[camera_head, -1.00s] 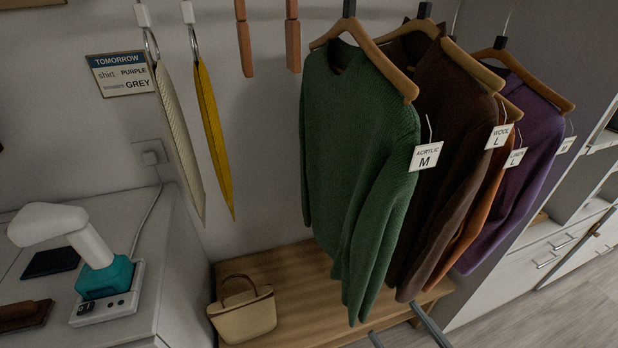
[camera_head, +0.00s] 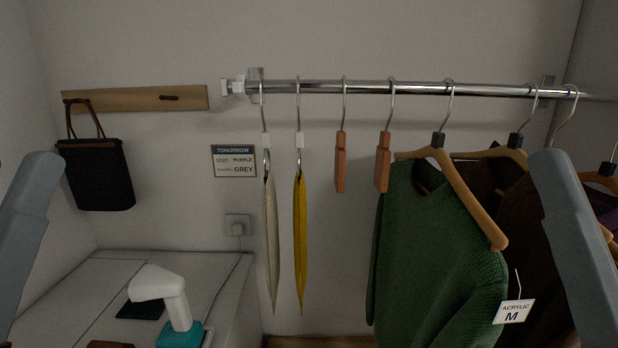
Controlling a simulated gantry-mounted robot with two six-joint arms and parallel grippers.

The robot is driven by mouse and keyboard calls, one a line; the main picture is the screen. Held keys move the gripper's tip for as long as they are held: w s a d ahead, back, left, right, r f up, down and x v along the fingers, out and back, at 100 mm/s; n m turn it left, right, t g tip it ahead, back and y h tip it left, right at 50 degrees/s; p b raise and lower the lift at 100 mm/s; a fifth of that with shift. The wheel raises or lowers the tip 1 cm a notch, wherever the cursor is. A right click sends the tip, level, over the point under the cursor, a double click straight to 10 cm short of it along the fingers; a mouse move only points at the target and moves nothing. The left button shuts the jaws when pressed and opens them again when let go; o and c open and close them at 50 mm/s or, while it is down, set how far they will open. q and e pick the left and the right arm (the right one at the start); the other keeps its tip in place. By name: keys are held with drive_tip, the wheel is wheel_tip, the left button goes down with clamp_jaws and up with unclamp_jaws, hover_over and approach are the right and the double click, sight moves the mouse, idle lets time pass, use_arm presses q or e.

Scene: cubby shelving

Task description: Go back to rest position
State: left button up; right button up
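Two grey-blue links of my arms stand at the left and right edges of the head view. Neither gripper shows, so I cannot see whether they are open or hold anything. The hanging rail (camera_head: 400,88) runs across the upper right. A green sweater (camera_head: 430,255) with an ACRYLIC M tag (camera_head: 513,312) hangs on a wooden hanger. My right arm link partly covers a dark brown garment (camera_head: 513,215) beside it. The TOMORROW sign (camera_head: 233,161) on the wall reads shirt PURPLE and GREY; one small word is unclear.
A cream tie-like strip (camera_head: 270,240), a yellow one (camera_head: 300,240) and wooden clip hangers (camera_head: 340,165) hang from the rail. A black bag (camera_head: 97,175) hangs on a wooden peg board (camera_head: 135,98). A white-and-teal device (camera_head: 170,305) stands on the white cabinet top (camera_head: 225,275).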

use_arm(q)
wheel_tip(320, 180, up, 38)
drive_tip(key=p, duration=3.5)
use_arm(e)
wheel_tip(320, 180, up, 38)
drive_tip(key=shift+y, duration=0.3)
drive_tip(key=shift+f, duration=0.1)
